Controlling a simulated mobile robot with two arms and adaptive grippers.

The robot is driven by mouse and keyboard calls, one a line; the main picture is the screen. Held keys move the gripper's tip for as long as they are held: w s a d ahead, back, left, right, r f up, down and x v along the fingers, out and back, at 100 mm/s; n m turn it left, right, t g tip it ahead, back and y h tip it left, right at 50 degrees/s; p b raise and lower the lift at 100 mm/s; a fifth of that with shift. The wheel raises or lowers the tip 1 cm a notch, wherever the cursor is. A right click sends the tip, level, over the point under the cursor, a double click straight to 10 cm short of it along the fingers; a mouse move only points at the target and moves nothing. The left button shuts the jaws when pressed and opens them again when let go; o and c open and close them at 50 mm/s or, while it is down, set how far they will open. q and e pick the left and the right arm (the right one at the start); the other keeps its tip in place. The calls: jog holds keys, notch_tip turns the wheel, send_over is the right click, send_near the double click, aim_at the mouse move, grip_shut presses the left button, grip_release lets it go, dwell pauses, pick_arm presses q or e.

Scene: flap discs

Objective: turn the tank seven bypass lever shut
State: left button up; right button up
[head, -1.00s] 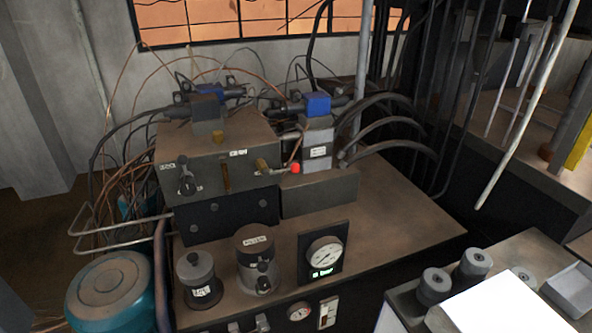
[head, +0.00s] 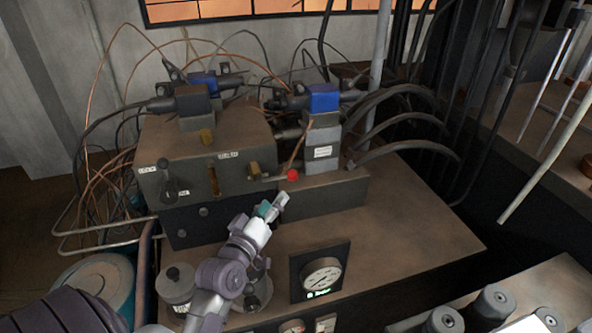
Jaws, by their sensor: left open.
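The brown valve block (head: 200,155) stands at the left of the bench. On its front face are a dark lever (head: 167,182) at the left, an upright brass strip (head: 214,181) in the middle, and a brass fitting (head: 255,171) with a red-tipped handle (head: 292,174) at the right. The small labels are too blurred to read, so I cannot tell which part is the tank seven bypass lever. My left gripper (head: 275,205) is open and empty, in front of the block, below and left of the red tip. It appears apart from it. My right gripper is out of view.
A pressure gauge (head: 321,276) on a black panel and a capped canister (head: 177,285) stand in front of the block. Blue-topped valves (head: 322,98) and thick hoses rise behind. The bench top (head: 410,220) at the right is clear.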

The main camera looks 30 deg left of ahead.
aim_at(290, 179)
pick_arm(q)
jog(key=w, duration=0.1)
jog(key=w+p, duration=0.1)
jog(key=w, duration=0.1)
jog(key=w+a, duration=0.1)
jog(key=w, duration=0.1)
jog(key=shift+r, duration=0.25)
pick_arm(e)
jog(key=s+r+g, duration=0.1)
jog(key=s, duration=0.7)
pick_arm(q)
jog(key=w, duration=0.3)
jog(key=w+p, duration=0.1)
jog(key=w, duration=0.1)
jog(key=shift+w+a+f, duration=0.2)
jog(key=shift+w+a, duration=0.1)
jog(key=shift+a, duration=0.05)
jog(key=shift+w, duration=0.25)
jog(key=shift+w+a, duration=0.1)
jog(key=c, duration=0.8)
jog(key=shift+c, duration=1.3)
grip_shut()
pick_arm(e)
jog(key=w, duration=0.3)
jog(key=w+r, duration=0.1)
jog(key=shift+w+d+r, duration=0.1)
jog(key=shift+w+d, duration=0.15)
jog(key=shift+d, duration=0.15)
